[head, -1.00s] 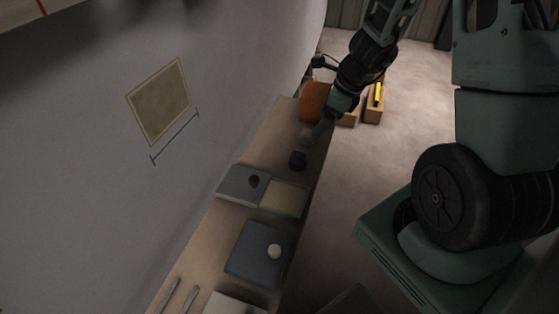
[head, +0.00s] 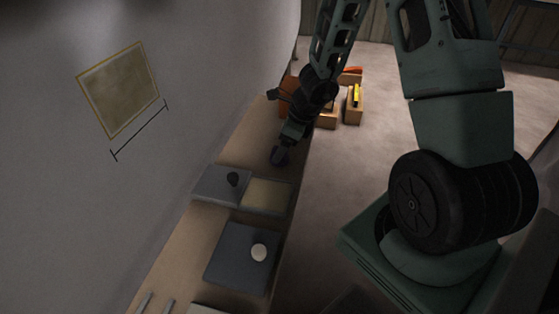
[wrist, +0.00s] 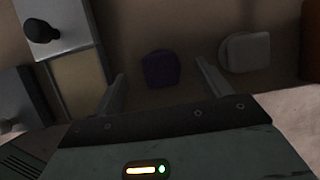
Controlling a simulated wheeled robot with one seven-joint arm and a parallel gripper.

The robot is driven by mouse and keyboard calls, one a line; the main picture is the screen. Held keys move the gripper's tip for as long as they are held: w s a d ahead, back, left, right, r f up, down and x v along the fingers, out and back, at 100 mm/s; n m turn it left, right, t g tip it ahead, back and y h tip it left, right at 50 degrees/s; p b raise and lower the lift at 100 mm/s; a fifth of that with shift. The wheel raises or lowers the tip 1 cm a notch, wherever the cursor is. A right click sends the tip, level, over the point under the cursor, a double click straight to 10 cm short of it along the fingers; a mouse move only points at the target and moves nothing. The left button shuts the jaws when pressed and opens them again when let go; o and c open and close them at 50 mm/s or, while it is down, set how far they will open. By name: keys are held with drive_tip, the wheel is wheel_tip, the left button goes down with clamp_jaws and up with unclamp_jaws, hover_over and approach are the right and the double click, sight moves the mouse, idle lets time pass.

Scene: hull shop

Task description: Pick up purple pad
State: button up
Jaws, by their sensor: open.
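The purple pad (wrist: 161,69) is a small dark rounded block on the wooden bench. In the wrist view it lies just beyond and between my gripper's (wrist: 160,82) two open fingers, nearer the middle of the gap, with nothing held. In the head view my gripper (head: 282,156) hangs over the bench, and the pad (head: 278,157) shows as a dark purple shape at its tip, partly hidden by it. I cannot tell whether the fingers touch the pad.
A pale grey block (wrist: 245,52) sits close right of the pad. A grey and cream tray (head: 265,196) with a dark knob (head: 233,179) is nearby. A dark square plate (head: 226,264) bears a white round piece (head: 259,252). The hull wall (head: 200,60) rises along the bench's left side.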

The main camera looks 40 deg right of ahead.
drive_tip(key=b+x, duration=0.1)
drive_tip(key=x, duration=0.2)
drive_tip(key=shift+f, duration=0.25)
drive_tip(key=c, duration=1.1)
drive_tip(key=shift+r, duration=0.15)
wheel_tip(320, 180, up, 10)
drive_tip(key=p, duration=0.7)
